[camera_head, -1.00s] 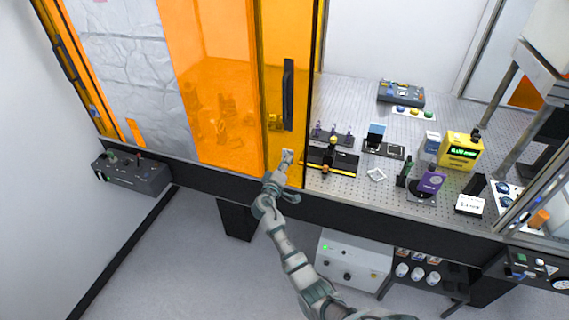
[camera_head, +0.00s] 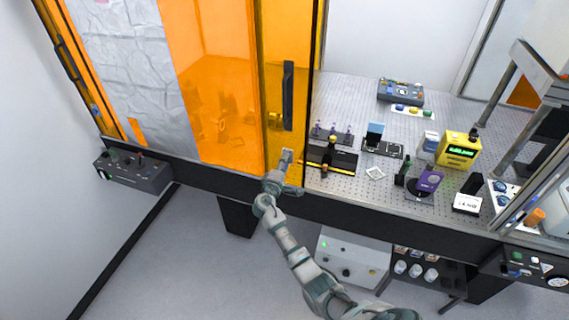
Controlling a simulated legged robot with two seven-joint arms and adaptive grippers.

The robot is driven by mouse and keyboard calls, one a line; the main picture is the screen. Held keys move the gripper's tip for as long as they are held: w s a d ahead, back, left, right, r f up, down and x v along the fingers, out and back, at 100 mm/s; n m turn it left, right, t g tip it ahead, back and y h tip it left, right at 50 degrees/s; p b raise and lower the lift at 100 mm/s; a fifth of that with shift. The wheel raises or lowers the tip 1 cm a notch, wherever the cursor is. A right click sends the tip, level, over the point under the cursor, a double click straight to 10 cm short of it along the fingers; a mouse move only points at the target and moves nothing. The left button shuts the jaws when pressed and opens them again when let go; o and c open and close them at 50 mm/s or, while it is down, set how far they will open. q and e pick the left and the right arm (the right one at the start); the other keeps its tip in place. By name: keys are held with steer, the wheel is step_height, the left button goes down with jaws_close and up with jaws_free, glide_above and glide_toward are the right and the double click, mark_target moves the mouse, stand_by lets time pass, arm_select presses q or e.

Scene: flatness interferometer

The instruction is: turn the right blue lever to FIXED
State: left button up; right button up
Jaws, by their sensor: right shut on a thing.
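My right gripper (camera_head: 287,158) is at the lower edge of the orange enclosure door (camera_head: 279,95), by the table's front edge. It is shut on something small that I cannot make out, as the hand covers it. I cannot make out a right blue lever or a FIXED mark near the hand. A small white panel with blue knobs (camera_head: 501,186) stands at the right end of the table, far from the gripper. My left gripper is not in view.
A black and yellow mount (camera_head: 345,161) sits on the perforated table (camera_head: 365,190) just right of the gripper. A black door handle (camera_head: 288,95) is above it. A yellow display box (camera_head: 457,150) stands further right.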

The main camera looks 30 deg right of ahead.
steer(key=shift+f, duration=0.15)
steer(key=o, duration=1)
steer(key=shift+o, duration=0.7)
steer(key=shift+w, duration=0.15)
steer(key=v, duration=1.2)
steer(key=shift+d+f, duration=0.1)
